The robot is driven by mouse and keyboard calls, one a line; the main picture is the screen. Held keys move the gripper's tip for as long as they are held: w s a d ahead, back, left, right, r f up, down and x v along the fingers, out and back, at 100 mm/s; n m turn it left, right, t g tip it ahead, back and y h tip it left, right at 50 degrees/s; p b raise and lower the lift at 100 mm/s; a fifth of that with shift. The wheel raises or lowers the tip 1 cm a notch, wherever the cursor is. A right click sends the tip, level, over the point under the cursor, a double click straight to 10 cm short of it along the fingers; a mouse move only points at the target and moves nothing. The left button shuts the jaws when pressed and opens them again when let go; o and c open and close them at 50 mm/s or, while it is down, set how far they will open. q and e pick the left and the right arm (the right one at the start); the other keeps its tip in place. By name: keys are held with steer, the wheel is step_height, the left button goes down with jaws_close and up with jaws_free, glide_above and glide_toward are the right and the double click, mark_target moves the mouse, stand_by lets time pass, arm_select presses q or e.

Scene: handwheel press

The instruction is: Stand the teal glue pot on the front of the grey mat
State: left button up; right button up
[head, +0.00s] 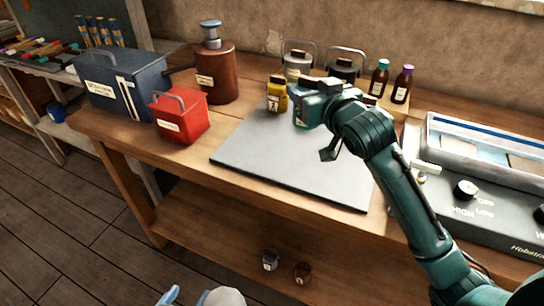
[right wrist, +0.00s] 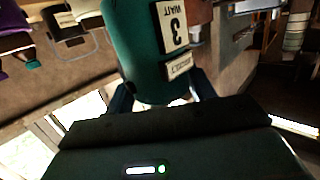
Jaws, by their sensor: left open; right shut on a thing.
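The teal glue pot (right wrist: 140,45) is between the fingers of my right gripper (right wrist: 165,95) in the right wrist view. Its pale label reads "WAIT 3" and shows upside down there. In the head view my right gripper (head: 308,112) is over the back part of the grey mat (head: 285,165), and it mostly hides the pot (head: 299,119). I cannot tell whether the pot touches the mat. The front of the mat is bare. Pale blue parts of what looks like my left gripper (head: 186,297) show at the bottom edge, low in front of the bench, apart from the pot.
A yellow pot (head: 277,97) stands just left of my right gripper. A red box (head: 180,116), a blue-grey case (head: 124,84) and a brown canister (head: 215,75) stand left of the mat. A grey control unit (head: 480,200) is on the right. Two small jars sit on the lower shelf (head: 235,225).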

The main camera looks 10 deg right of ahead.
steer(key=shift+w+a, duration=0.1)
steer(key=shift+a, duration=0.45)
steer(key=shift+a+f, duration=0.15)
steer(key=shift+a, duration=0.1)
step_height(320, 180, down, 10)
steer(key=shift+r+b, duration=0.2)
steer(key=shift+b, duration=0.45)
steer(key=shift+f, duration=0.15)
steer(key=o, duration=1.6)
steer(key=shift+f, duration=0.1)
steer(key=v, duration=1.2)
steer(key=shift+d+r, duration=0.1)
steer(key=shift+r, duration=0.1)
